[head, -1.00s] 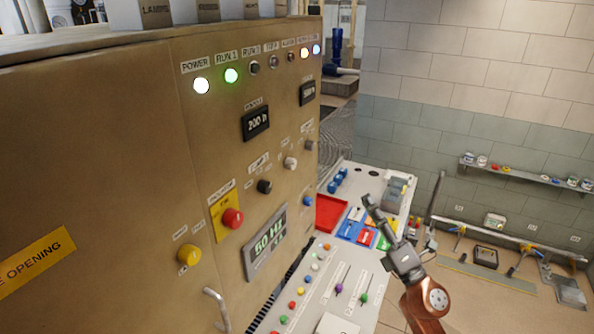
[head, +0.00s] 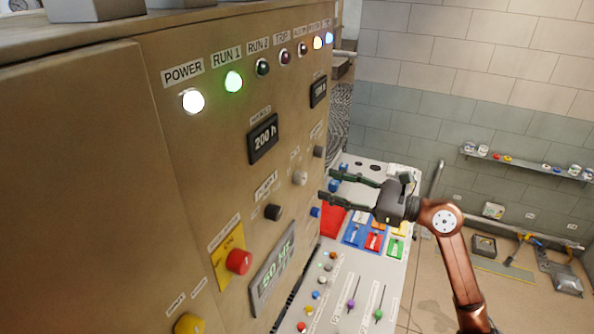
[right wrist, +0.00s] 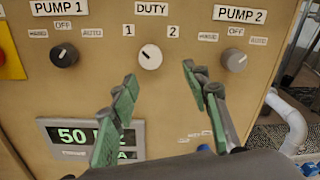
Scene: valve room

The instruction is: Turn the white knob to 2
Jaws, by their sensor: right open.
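The white knob (head: 300,177) is on the tan panel's front, and it also shows in the right wrist view (right wrist: 149,57) under the DUTY label. Its dark mark points up and left, toward the "1" label (right wrist: 128,30); the "2" label (right wrist: 173,31) is at its upper right. My right gripper (head: 328,185) is open and empty, its fingers pointing at the panel. In the right wrist view its fingertips (right wrist: 160,75) are spread below and to either side of the knob, with no contact visible. My left gripper is not in view.
The black PUMP 1 knob (right wrist: 64,55) and grey PUMP 2 knob (right wrist: 233,60) flank the white knob. A red button (head: 239,262) on a yellow plate and a 50 Hz display (head: 273,271) are lower on the panel. A bench (head: 342,285) with coloured buttons and levers runs below.

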